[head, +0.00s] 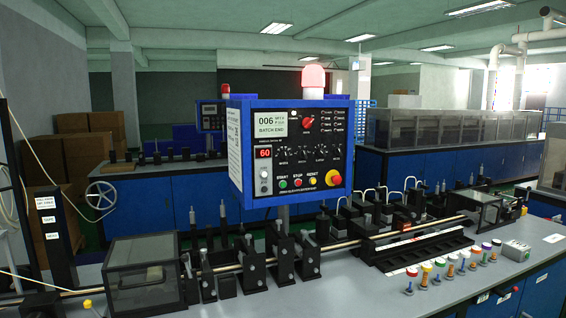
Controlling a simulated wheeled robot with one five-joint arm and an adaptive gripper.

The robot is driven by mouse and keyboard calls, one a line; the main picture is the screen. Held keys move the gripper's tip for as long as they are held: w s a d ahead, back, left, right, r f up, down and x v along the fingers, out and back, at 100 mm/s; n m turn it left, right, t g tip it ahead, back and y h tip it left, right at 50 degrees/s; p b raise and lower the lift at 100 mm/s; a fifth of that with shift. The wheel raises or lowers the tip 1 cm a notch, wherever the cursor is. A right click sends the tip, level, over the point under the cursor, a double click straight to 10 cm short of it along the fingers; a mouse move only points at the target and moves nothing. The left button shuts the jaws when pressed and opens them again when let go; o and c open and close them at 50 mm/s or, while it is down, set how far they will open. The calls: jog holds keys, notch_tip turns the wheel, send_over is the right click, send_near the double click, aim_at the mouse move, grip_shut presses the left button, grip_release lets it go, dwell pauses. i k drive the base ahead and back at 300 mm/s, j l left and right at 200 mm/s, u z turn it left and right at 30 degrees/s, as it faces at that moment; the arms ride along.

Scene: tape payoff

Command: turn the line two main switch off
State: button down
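A blue-framed control panel (290,150) stands on a post in the middle of the head view. A red rotary knob (308,122) sits at its upper middle, right of a lit display (270,124) that appears to read "006" and "BATCH END". I cannot tell the knob's exact setting or read a line number on the panel. A red button on a yellow ring (333,178) is at the lower right. Small START, STOP and RESET buttons (298,183) sit in the bottom row. My gripper is not in view.
A grey bench (370,290) with a long rod, black clamps and clear covers spans the front. Several coloured-top spools (450,266) stand at its right. A second panel (212,115) stands farther back left, above another blue machine. Cardboard boxes (75,150) are stacked at left.

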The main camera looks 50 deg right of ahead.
aim_at(307, 122)
jog(key=z, duration=1.6)
